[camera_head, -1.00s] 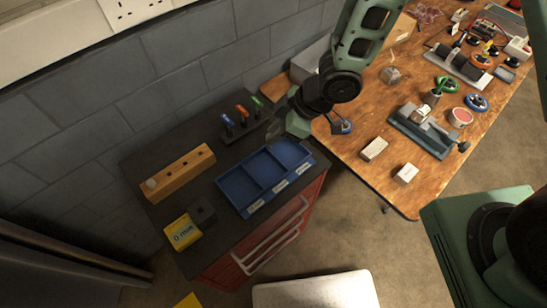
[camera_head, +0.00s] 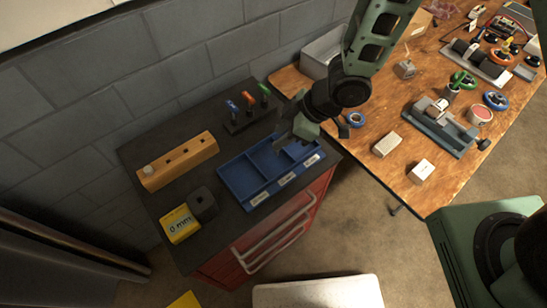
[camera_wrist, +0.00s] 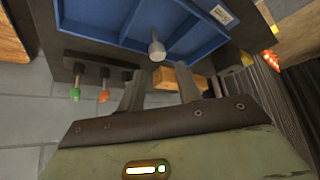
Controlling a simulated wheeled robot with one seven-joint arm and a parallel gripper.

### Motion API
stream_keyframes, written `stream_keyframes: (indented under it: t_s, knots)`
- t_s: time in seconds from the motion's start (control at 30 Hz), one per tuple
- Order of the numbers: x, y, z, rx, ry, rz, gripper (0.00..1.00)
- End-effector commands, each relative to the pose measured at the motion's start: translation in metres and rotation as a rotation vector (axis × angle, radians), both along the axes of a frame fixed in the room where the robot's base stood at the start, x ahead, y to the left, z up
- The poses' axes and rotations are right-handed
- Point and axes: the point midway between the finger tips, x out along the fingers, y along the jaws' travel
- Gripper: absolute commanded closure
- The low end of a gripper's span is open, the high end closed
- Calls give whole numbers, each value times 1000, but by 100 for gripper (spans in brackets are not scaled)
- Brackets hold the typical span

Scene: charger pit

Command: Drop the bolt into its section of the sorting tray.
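The blue sorting tray (camera_head: 232,186) sits on the dark top of the red cabinet, with labelled sections along its front edge. My gripper (camera_head: 283,142) is above the tray's back, around the middle and right sections. In the wrist view my gripper (camera_wrist: 161,77) is open, its two fingers well apart. The grey bolt (camera_wrist: 157,48) shows between and beyond the fingertips, touching neither finger, against the tray's blue interior (camera_wrist: 190,40). I cannot tell whether it rests on the tray or is above it. The bolt is not clear in the head view.
A wooden block with holes (camera_head: 178,160), a yellow 0 mm box (camera_head: 180,225) and a dark block (camera_head: 202,204) stand left of the tray. A rack of coloured-handled tools (camera_head: 247,118) stands behind it. A cluttered wooden workbench (camera_head: 400,170) lies right.

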Motion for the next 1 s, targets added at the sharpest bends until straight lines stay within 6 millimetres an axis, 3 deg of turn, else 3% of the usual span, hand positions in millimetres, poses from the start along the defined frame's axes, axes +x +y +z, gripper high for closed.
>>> stream_keyframes:
  t_s: [0.3,0.47,1.0]
  knots:
    - [0,0,1,0,0,0,57]
    - [0,-7,12,1,0,-1,57]
    - [-13,-71,117,-1,-3,-3,57]
